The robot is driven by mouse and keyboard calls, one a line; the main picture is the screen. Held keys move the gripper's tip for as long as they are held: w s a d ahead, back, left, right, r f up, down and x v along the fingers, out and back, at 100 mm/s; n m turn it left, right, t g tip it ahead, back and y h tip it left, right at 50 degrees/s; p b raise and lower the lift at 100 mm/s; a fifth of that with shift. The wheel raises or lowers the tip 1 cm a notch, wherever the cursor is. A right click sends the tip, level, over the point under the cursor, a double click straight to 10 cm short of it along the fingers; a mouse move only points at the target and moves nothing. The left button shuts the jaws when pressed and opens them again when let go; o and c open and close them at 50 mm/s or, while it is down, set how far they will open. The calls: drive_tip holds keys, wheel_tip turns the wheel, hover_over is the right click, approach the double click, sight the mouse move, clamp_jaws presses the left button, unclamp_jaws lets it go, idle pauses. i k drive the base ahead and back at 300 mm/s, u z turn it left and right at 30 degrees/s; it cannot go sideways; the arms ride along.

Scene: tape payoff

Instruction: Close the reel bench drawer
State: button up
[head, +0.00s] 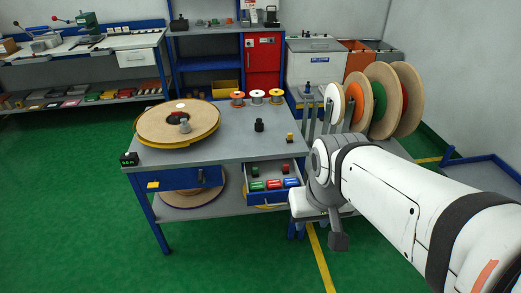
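The reel bench (222,148) stands in the middle, with a grey top and blue frame. Its right drawer (272,197) is open, pulled out towards me, and holds red, green and blue small items. Its left blue drawer (185,180) looks shut. My white arm comes in from the right, and its wrist is just right of the open drawer. A dark grey end piece, seemingly my gripper (338,240), hangs below the wrist, right of and lower than the drawer front. Its fingers cannot be made out. The wrist may hide the drawer's right edge.
A large tape reel (178,122), small spools (257,97) and a black item (259,125) sit on the bench top. Big upright reels (383,95) stand at the right behind my arm. Green floor (90,200) is clear at the front left.

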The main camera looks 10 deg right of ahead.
sight(268, 170)
drive_tip(key=i, duration=0.95)
drive_tip(key=z, duration=0.8)
drive_tip(key=k, duration=1.55)
drive_tip(key=u, duration=0.7)
drive_tip(key=i, duration=1)
drive_tip(key=u, duration=0.05)
